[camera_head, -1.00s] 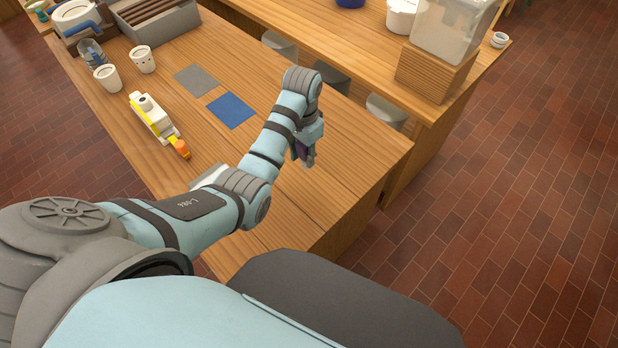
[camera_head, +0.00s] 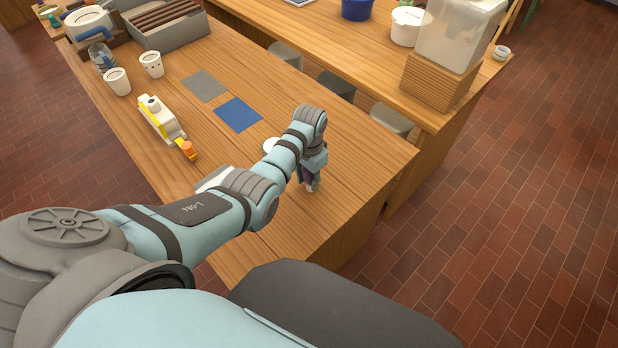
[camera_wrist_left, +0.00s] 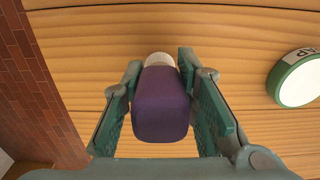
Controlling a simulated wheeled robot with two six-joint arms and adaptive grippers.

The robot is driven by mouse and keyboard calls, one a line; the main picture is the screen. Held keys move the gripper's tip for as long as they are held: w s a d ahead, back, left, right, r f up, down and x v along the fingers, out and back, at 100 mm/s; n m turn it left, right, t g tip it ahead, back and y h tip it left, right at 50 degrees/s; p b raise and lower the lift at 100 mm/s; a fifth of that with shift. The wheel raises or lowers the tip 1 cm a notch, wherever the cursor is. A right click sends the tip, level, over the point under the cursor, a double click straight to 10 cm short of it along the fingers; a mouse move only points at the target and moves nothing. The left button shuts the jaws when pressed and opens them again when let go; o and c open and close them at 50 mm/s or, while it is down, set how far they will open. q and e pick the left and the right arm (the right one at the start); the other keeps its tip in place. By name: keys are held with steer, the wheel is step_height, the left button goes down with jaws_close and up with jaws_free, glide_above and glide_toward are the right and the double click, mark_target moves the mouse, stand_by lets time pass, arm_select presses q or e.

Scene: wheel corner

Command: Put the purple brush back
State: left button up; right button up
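The purple brush (camera_wrist_left: 160,105) is between the two fingers of my left gripper in the wrist view, with its block filling the gap and a pale tip (camera_wrist_left: 160,60) pointing away from the camera. My left gripper (camera_head: 310,182) is shut on it over the near right part of the wooden table (camera_head: 345,165). A bit of purple shows beside the fingers in the head view. Whether the brush touches the table is hard to tell. My right gripper is in neither view.
A round white-topped, green-rimmed thing (camera_wrist_left: 300,80) lies near the gripper. A blue square (camera_head: 238,114) and grey square (camera_head: 204,85) lie farther back. White cups (camera_head: 117,81), a yellow-and-white object (camera_head: 162,118) and a slatted grey box (camera_head: 165,25) stand left.

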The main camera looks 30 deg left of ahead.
arm_select(q)
steer(key=o, duration=0.3)
steer(key=shift+w, duration=0.1)
steer(key=shift+w+f, duration=0.1)
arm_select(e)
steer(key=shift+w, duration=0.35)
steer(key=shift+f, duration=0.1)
arm_select(q)
steer(key=r+p, duration=0.1)
steer(key=r, duration=0.3)
steer(key=r+p, duration=0.1)
steer(key=r, duration=0.4)
steer(key=s+r+p, duration=0.1)
steer(key=r, duration=0.3)
steer(key=shift+d+r, duration=0.3)
steer(key=shift+r, duration=0.3)
steer(key=shift+w, duration=0.1)
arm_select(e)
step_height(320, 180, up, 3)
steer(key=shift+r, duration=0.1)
